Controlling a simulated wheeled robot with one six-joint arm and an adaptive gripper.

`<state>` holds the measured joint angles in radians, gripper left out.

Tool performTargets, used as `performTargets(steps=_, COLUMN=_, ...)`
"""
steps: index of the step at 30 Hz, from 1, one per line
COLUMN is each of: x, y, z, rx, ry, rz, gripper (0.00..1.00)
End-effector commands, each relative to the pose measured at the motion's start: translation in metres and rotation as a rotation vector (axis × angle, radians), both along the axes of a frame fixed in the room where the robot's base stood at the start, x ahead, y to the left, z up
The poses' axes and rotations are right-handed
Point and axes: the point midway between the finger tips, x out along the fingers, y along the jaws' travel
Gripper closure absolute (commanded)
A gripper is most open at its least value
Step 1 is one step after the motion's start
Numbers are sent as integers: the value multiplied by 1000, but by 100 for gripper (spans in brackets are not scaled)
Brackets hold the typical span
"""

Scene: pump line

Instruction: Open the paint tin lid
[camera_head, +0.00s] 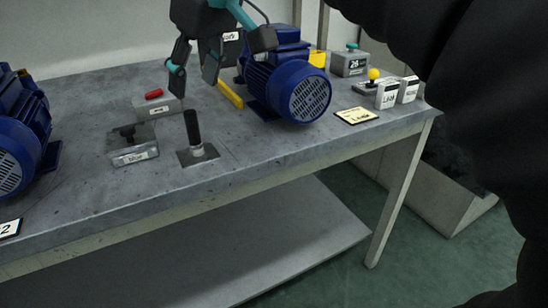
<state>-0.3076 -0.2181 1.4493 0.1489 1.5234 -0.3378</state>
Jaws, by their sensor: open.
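I see no paint tin or tin lid that I can make out in this view. My gripper (194,76) hangs down at the top centre, over the back part of the grey workbench (75,205). Its fingers are apart with nothing between them. It is in front of a blue motor (289,84) and a yellow bar (230,94), which lie to its right. Part of the bench behind my gripper is hidden.
Another blue motor (20,130) is at left. A yellow knob (374,74) and white labelled boxes (388,96) stand at right.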

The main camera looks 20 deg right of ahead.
Motion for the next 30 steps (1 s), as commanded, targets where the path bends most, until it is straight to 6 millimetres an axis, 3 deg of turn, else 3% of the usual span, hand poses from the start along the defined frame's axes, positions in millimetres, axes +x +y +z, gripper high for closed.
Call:
performTargets(steps=15, x=-25, y=-56, z=-59, rx=6, ry=-16, rz=-237, gripper=49)
performTargets(steps=30, x=-58, y=-99, z=-123, rx=11, ry=-39, rz=-428, gripper=49)
